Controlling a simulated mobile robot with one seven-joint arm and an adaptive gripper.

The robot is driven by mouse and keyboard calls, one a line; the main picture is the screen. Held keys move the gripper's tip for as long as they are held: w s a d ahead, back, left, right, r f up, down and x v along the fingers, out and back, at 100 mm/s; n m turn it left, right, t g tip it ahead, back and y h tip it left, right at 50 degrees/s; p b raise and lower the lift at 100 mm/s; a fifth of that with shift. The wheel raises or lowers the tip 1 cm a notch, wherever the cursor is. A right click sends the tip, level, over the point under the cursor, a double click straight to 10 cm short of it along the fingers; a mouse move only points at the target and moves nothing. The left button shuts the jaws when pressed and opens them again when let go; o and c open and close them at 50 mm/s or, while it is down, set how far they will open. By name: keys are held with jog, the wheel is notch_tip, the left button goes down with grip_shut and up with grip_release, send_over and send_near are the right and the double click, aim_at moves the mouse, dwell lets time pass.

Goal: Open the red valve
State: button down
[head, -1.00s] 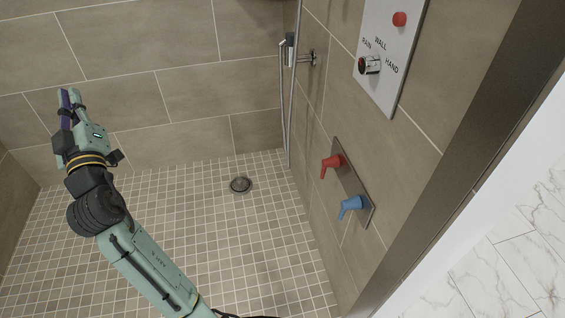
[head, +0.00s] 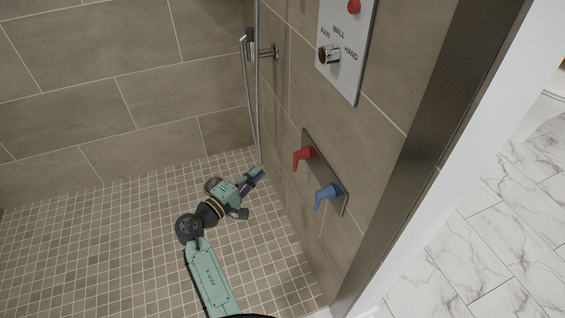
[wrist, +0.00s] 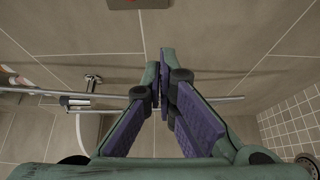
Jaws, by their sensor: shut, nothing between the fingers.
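The red valve (head: 303,154) is a small lever handle on a metal plate (head: 311,138) on the right-hand shower wall. The blue valve (head: 326,194) sits below and to its right on the same plate. My gripper (head: 260,175) is in the head view, left of and a little below the red valve, apart from it and pointing toward the wall. In the wrist view my gripper (wrist: 165,62) has its purple-padded fingers together and empty. A dark plate edge with a small red spot shows at the top of the wrist view; the valve itself is not clear there.
A white panel (head: 340,75) with a selector knob (head: 328,54) and red button (head: 354,6) is above the valves. A vertical shower rail (head: 257,90) stands left of them. A metal door frame (head: 415,150) bounds the right. The tiled floor is clear.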

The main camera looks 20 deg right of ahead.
jog(key=w+d+p, duration=0.1)
jog(key=d, duration=0.8)
jog(key=shift+w+d, duration=0.15)
jog(key=shift+w, duration=0.15)
jog(key=shift+r+p, duration=0.1)
jog(key=shift+p, duration=0.3)
jog(key=shift+s, duration=0.1)
jog(key=shift+n+p, duration=0.3)
jog(key=shift+n, duration=0.1)
